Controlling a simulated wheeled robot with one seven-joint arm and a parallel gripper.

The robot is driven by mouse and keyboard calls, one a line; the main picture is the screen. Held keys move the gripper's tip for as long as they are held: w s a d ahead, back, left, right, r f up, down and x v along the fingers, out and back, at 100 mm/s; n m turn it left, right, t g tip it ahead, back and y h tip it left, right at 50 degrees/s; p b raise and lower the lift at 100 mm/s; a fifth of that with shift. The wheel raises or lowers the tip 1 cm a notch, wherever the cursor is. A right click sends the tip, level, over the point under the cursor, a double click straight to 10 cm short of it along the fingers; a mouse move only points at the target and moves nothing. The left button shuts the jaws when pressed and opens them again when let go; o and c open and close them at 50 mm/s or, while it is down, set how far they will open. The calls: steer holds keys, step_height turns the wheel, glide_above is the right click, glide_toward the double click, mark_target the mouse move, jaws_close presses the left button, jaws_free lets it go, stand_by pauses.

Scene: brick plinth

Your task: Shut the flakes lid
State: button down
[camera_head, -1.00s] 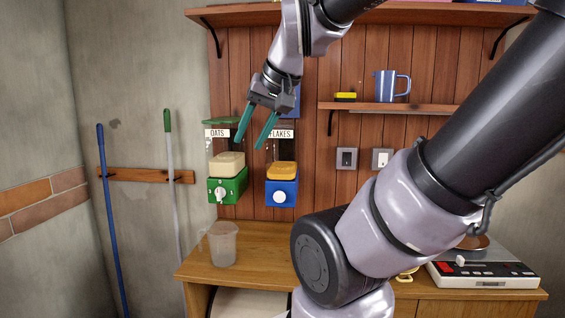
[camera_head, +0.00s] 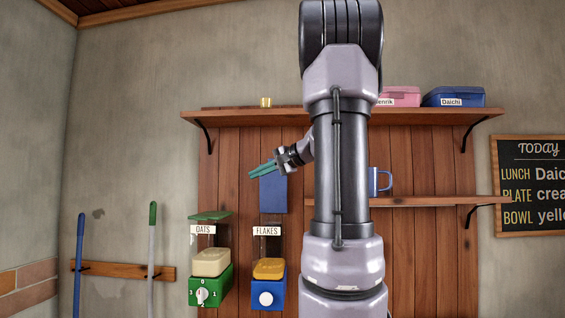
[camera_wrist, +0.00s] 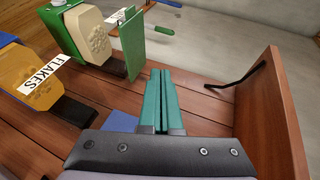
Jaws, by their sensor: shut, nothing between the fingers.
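The flakes dispenser (camera_head: 267,270) hangs on the plank wall, with a clear upper part, yellow-orange flakes and a blue base with a white knob. Its blue lid (camera_head: 273,194) stands upright, open, above the dispenser. In the wrist view the FLAKES label (camera_wrist: 44,74) is at the left, and a blue patch that looks like the lid (camera_wrist: 118,122) is partly hidden by my gripper. My gripper (camera_head: 256,172) is shut and empty at the lid's top edge; I cannot tell whether it touches. Its teal fingers (camera_wrist: 161,85) lie together in the wrist view.
The oats dispenser (camera_head: 209,262) with a green lid (camera_head: 210,215) hangs just left. An upper shelf (camera_head: 240,117) with pink and blue boxes (camera_head: 453,97) runs above my gripper. A lower shelf (camera_head: 430,202) holds a blue mug (camera_head: 379,181) at the right.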

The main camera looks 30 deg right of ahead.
steer(key=w+d+r+m+t+h, duration=0.1)
steer(key=w+d+r+m+t, duration=0.15)
steer(key=d, duration=0.75)
steer(key=w+d+r+m+t+h, duration=0.1)
steer(key=d+r+t, duration=0.25)
steer(key=d, duration=0.65)
steer(key=x, duration=0.9)
steer(key=shift+w+a+f, duration=0.1)
steer(key=shift+w+f, duration=0.15)
steer(key=shift+w, duration=0.15)
